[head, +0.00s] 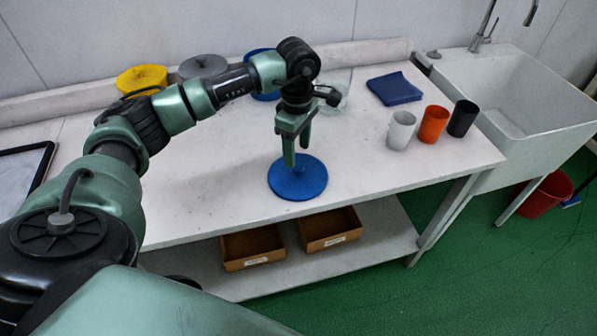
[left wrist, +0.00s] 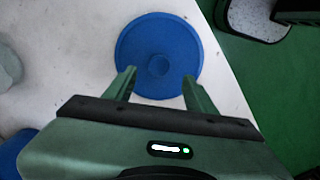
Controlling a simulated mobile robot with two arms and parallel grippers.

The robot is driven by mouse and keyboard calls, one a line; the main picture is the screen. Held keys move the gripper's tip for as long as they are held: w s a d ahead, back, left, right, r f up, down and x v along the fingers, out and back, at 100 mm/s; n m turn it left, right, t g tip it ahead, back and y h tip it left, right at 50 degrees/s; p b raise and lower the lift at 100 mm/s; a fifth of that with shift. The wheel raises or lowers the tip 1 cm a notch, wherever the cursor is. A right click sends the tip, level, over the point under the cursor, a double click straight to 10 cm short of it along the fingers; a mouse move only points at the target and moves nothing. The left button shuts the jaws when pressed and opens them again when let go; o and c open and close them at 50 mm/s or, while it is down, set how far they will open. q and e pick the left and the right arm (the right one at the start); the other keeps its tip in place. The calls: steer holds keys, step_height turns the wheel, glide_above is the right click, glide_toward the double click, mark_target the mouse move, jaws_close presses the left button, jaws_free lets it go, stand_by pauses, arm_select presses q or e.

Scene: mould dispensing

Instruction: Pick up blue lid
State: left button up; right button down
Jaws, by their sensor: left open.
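The blue lid (head: 300,182) is a flat round disc lying on the white table near its front edge. In the left wrist view the lid (left wrist: 160,50) shows a small round knob at its middle. My left gripper (head: 296,160) points down over the lid, with its fingers apart and nothing between them. In the left wrist view my left gripper (left wrist: 160,82) has one finger on each side of the lid's near half, in line with the knob. I cannot tell whether the fingertips touch the lid. My right gripper does not show.
White, orange and black cups (head: 433,124) and a folded blue cloth (head: 394,89) are at the table's right. Yellow (head: 142,79) and grey (head: 203,67) round containers stand at the back. The white tabletop (head: 215,190) is clear around the lid. A sink (head: 520,95) adjoins on the right.

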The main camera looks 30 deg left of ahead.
mark_target(298, 166)
arm_select(q)
step_height(298, 166, down, 5)
steer(key=shift+r+p, duration=0.15)
steer(key=shift+p, duration=0.75)
steer(key=shift+f, duration=0.35)
jaws_close()
steer(key=shift+w, duration=0.1)
steer(key=shift+r, duration=0.1)
